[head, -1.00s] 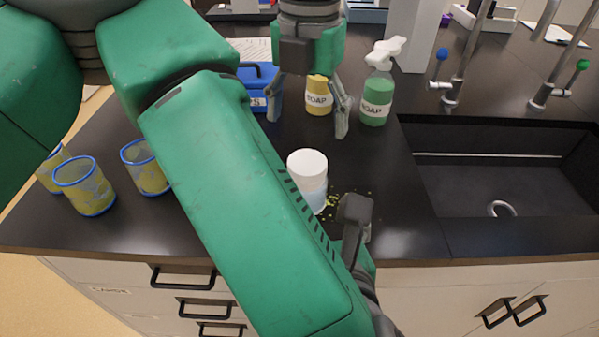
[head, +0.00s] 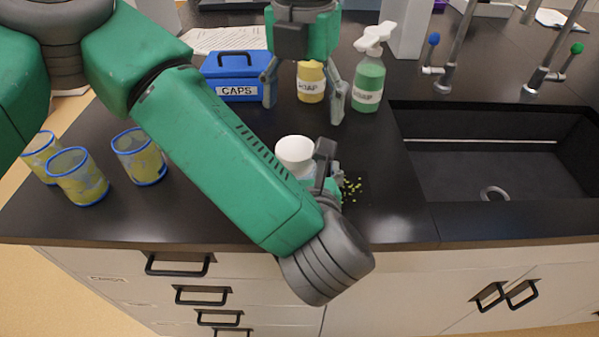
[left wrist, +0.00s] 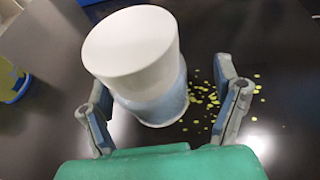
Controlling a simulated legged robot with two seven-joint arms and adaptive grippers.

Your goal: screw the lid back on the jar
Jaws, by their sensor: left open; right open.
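The jar is pale blue and translucent, with a wide white lid on top. In the head view the lid (head: 295,152) shows and my left arm hides most of the jar. In the left wrist view the jar (left wrist: 158,103) stands upright with the lid (left wrist: 130,45) on its mouth; I cannot tell how tight it is. My left gripper (head: 322,172) is open, low beside the jar. In the left wrist view its fingers (left wrist: 165,95) are on either side of the jar, with gaps. My right gripper (head: 303,95) is open, farther back.
A yellow soap bottle (head: 311,82) shows between my right fingers. A green soap dispenser (head: 368,85) stands right of it. A blue CAPS box (head: 235,75) is behind, blue-rimmed cups (head: 78,177) at left, a sink (head: 500,160) at right. Yellow bits (head: 351,188) lie by the jar.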

